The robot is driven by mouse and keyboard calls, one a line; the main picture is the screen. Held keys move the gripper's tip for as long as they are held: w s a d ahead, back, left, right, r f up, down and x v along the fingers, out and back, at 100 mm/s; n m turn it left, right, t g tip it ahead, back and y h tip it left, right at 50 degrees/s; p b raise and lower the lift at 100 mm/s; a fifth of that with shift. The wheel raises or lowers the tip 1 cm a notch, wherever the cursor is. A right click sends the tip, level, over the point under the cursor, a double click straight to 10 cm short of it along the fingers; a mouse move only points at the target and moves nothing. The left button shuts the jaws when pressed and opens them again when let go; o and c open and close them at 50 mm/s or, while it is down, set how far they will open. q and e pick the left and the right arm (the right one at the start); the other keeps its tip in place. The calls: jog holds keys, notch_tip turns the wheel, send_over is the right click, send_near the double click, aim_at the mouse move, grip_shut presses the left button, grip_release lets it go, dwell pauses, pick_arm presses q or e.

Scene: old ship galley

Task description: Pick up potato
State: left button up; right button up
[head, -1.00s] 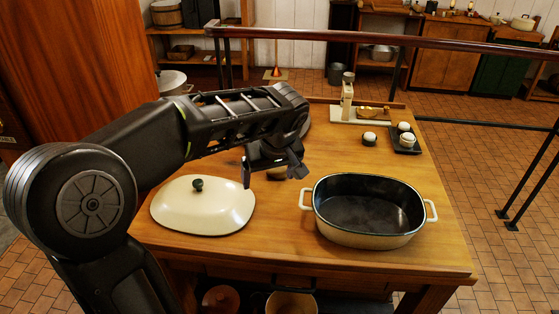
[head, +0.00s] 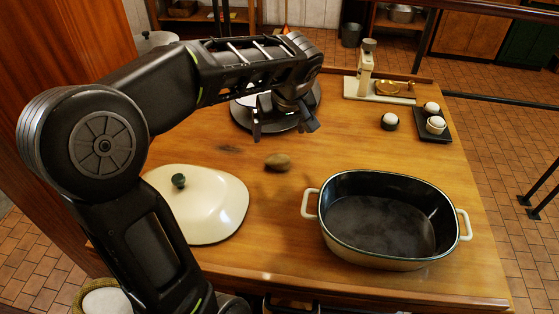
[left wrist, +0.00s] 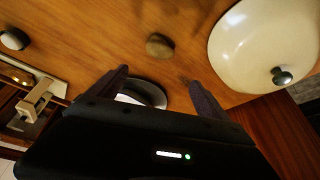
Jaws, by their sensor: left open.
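The brown potato (head: 278,162) lies on the wooden table, between the cream lid and the dark scale-like dish. It also shows in the left wrist view (left wrist: 159,45), beyond and between my fingertips. My left gripper (head: 285,128) is open and empty, above the table on the far side of the potato, apart from it. In the left wrist view its two fingers (left wrist: 155,85) are spread wide. My right gripper is in neither view.
A cream oval pot (head: 388,220) with a dark inside stands at the front right. The cream lid (head: 205,205) lies at the left. A round dark-rimmed dish (head: 240,112) sits behind my gripper.

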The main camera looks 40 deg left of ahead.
pick_arm(q)
jog(key=b, duration=0.3)
send_near(277, 158)
jog(key=shift+b+x, duration=0.85)
jog(key=shift+x, duration=0.25)
jog(key=shift+x, duration=1.3)
